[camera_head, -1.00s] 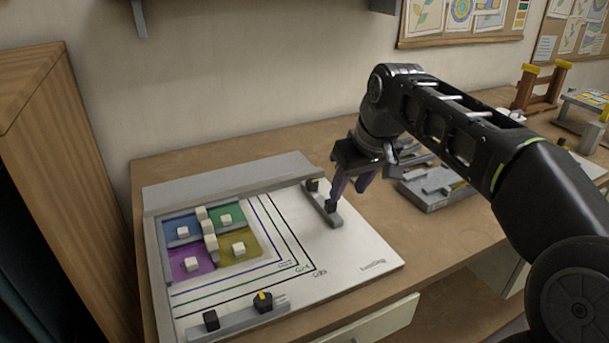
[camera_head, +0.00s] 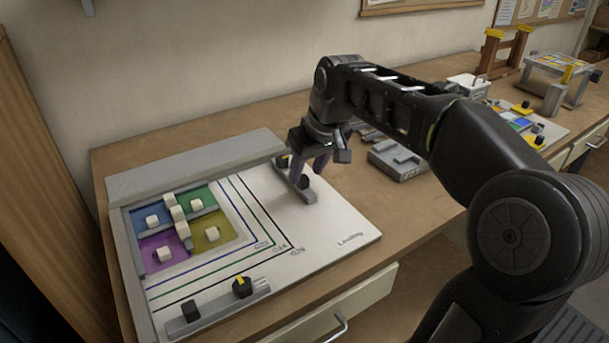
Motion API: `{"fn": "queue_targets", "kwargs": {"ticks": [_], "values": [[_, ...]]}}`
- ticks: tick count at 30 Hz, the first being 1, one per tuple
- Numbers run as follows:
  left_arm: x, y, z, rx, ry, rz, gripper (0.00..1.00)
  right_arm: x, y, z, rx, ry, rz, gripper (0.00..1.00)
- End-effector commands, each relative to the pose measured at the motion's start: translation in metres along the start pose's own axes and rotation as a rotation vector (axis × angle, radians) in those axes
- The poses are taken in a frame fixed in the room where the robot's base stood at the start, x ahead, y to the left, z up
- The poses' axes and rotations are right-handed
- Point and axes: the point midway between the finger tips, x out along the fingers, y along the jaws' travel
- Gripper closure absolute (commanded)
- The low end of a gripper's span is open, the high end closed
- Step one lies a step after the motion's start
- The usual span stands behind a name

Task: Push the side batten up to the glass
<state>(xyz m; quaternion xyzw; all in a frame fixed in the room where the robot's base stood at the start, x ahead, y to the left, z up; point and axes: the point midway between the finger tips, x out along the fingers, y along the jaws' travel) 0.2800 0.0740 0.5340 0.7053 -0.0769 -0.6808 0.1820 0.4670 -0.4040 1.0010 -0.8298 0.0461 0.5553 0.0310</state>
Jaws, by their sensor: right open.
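The white leading board (camera_head: 330,219) lies on the bench, with coloured glass panes (camera_head: 212,232) in blue, green, purple and yellow at its left, carrying white blocks. The side batten (camera_head: 299,192), a short grey bar with two black knobs, lies on the board right of the drawn lines, apart from the glass. My right gripper (camera_head: 316,167) is open, fingers pointing down over the batten, close to its knobs; contact cannot be told. A second grey batten (camera_head: 218,309) with black knobs lies along the board's front edge. My left gripper is not in view.
Grey fixed rails run along the board's back (camera_head: 195,163) and left edge (camera_head: 130,266). A grey tool block (camera_head: 397,160) stands right of the board. More boards and a small stand (camera_head: 556,75) are farther right. White board between glass and side batten is clear.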

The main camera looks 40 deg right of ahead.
Motion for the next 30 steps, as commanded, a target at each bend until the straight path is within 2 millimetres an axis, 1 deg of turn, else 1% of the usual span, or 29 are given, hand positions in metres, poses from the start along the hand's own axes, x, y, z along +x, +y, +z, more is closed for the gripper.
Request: {"fn": "queue_targets", "kwargs": {"ticks": [1,3,6,15,17,30], "values": [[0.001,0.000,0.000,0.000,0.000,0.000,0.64,0.008,0.000,0.001,0.000,-0.003,0.000,0.58],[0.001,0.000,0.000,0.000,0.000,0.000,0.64,0.017,0.000,0.000,0.000,-0.001,0.000,0.58],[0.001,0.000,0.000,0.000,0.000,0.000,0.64,0.024,0.000,0.000,0.000,0.000,0.000,0.58],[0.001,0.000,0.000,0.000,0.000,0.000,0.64,0.027,0.000,0.000,0.000,0.001,0.000,0.58],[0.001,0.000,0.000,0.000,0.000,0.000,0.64,0.027,0.000,0.000,0.000,0.001,0.000,0.62],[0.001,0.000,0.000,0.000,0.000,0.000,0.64,0.027,0.000,0.000,0.000,0.001,0.000,0.98]]}}
